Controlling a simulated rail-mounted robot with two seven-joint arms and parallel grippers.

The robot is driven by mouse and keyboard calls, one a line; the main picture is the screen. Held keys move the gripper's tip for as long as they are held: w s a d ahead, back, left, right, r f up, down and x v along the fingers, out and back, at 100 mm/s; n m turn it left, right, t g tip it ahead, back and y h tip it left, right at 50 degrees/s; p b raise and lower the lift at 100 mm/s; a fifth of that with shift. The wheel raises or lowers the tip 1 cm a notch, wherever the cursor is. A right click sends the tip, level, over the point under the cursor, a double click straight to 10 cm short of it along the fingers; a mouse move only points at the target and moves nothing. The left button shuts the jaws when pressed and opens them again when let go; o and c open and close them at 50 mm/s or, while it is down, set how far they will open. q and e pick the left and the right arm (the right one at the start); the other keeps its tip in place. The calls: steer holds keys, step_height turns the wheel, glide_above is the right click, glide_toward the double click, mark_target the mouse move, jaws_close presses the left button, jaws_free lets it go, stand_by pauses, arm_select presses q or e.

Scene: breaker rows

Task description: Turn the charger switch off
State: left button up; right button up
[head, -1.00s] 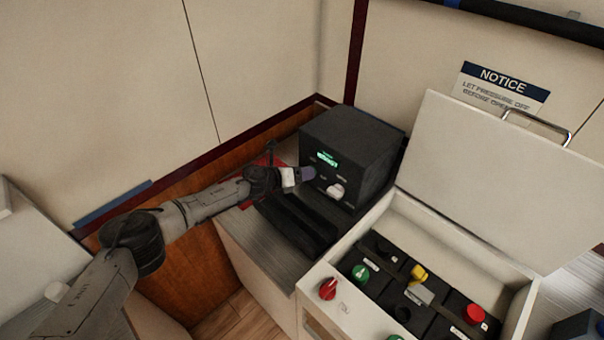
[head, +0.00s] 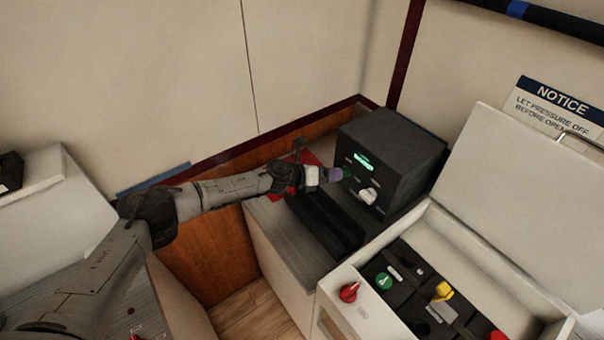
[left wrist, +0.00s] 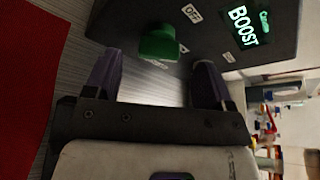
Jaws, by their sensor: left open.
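The charger is a dark box (head: 390,165) with a lit green display, standing on the counter by the wall. In the left wrist view its display (left wrist: 250,28) reads BOOST, and an OFF label (left wrist: 192,13) sits beside a green knob (left wrist: 160,42). A white knob (head: 369,195) is lower on the same face. My left gripper (head: 337,174) is open in front of the charger face. In the left wrist view its fingertips (left wrist: 158,62) are spread on either side of the green knob, seemingly just short of it.
A white open-lidded box (head: 425,215) holds several dark units with coloured knobs; a red knob (head: 349,291) is on its front. A black object (head: 325,222) lies on the counter before the charger. A red item (head: 303,158) lies behind my wrist.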

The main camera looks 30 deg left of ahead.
arm_select(q)
steer(key=v, duration=1)
steer(key=shift+s+a, duration=0.2)
steer(key=shift+a, duration=0.05)
steer(key=shift+r, duration=0.15)
